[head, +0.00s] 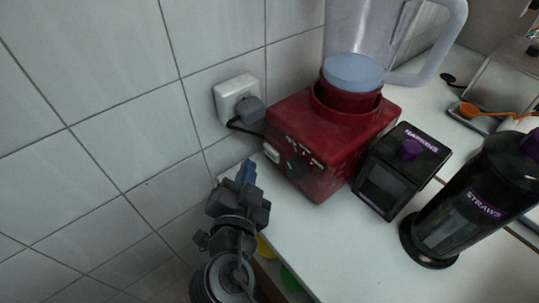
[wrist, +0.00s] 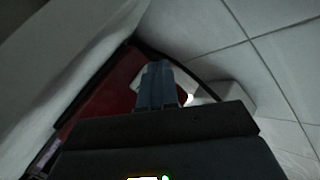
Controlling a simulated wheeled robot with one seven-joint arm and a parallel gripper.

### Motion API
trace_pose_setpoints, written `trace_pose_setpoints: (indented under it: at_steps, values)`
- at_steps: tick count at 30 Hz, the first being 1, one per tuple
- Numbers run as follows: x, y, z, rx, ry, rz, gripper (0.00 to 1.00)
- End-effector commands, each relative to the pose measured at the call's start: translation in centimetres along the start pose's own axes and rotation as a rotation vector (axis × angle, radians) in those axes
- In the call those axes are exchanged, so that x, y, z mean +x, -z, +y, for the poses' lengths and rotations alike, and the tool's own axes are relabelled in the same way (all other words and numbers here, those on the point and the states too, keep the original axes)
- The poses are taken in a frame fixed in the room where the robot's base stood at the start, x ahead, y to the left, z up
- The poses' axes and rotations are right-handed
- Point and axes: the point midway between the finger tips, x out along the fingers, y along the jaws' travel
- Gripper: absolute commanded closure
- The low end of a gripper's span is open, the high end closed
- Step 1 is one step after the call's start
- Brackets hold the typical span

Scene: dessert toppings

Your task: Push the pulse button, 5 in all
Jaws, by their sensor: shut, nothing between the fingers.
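A red blender base (head: 325,135) stands on the white counter against the tiled wall. Its front face has a dark round knob (head: 298,167) with pale marks above it, and a small white button (head: 271,153) at the left edge. My gripper (head: 246,172) is shut and empty, its blue fingertips a little left of and below the white button, apart from it in the head view. In the wrist view the shut fingers (wrist: 157,82) point ahead with the red base (wrist: 105,108) to their left. The button cannot be made out clearly there.
A white wall socket (head: 236,98) with a grey plug and dark cord sits left of the base. A black napkin holder (head: 400,170) and a black straw dispenser (head: 470,205) stand to the right.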

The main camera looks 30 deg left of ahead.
Motion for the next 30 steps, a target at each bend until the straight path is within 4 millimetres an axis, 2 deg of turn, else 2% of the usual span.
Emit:
trace_pose_setpoints:
  at_steps: [1,11,30]
  values:
    - [-0.3,-0.6,-0.1,0.000,0.001,-0.001,1.00]
    - [-2.1,-1.6,-1.4,0.000,0.001,0.000,1.00]
    - [-2.1,-1.6,-1.6,0.000,0.000,0.000,1.00]
